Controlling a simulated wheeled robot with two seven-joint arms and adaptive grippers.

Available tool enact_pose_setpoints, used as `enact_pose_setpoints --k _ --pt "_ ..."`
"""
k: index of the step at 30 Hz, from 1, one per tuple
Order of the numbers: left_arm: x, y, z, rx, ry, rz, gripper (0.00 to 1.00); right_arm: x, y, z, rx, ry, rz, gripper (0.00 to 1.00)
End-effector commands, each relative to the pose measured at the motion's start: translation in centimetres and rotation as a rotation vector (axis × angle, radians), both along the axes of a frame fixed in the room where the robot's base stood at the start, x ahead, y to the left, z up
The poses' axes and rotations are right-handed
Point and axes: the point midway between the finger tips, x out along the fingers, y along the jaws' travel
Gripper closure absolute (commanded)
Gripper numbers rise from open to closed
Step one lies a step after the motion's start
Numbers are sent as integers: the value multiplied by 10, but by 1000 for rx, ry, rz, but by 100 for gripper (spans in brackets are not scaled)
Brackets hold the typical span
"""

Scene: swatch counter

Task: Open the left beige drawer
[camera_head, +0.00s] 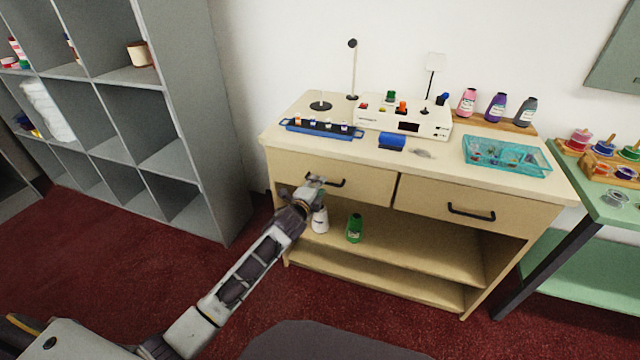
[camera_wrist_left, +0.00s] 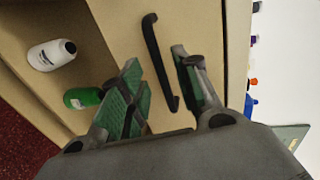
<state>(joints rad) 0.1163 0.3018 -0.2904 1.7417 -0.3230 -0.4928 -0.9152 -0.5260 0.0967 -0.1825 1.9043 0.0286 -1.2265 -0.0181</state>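The left beige drawer (camera_head: 290,165) is under the counter top at the left and looks shut. Its dark bar handle (camera_head: 337,183) is partly beside my gripper in the head view. My left gripper (camera_head: 318,183) is right in front of this drawer, at the left part of the handle. In the left wrist view the green-padded fingers of my left gripper (camera_wrist_left: 157,62) are apart. The black handle (camera_wrist_left: 152,42) shows in the gap between them, and part of it extends beyond the fingertips. I cannot tell whether either finger touches it. My right gripper is not in view.
The right drawer (camera_head: 500,212) is shut. A white bottle (camera_head: 320,222) and a green bottle (camera_head: 354,229) stand on the shelf below, close to my left gripper. A blue rack, white device and teal tray (camera_head: 507,172) are on the counter. Grey shelving stands at left.

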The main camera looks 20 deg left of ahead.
Motion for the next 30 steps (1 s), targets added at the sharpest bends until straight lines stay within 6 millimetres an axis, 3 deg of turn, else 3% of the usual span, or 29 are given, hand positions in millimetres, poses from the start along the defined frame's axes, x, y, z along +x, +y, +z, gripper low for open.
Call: enact_pose_setpoints --k 12,26,30 --pt "30 -1 -7 0 1 0 68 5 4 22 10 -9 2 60" --pt "35 -1 -8 0 1 0 68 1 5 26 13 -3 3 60" --pt "35 -1 -7 0 1 0 84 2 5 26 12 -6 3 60"
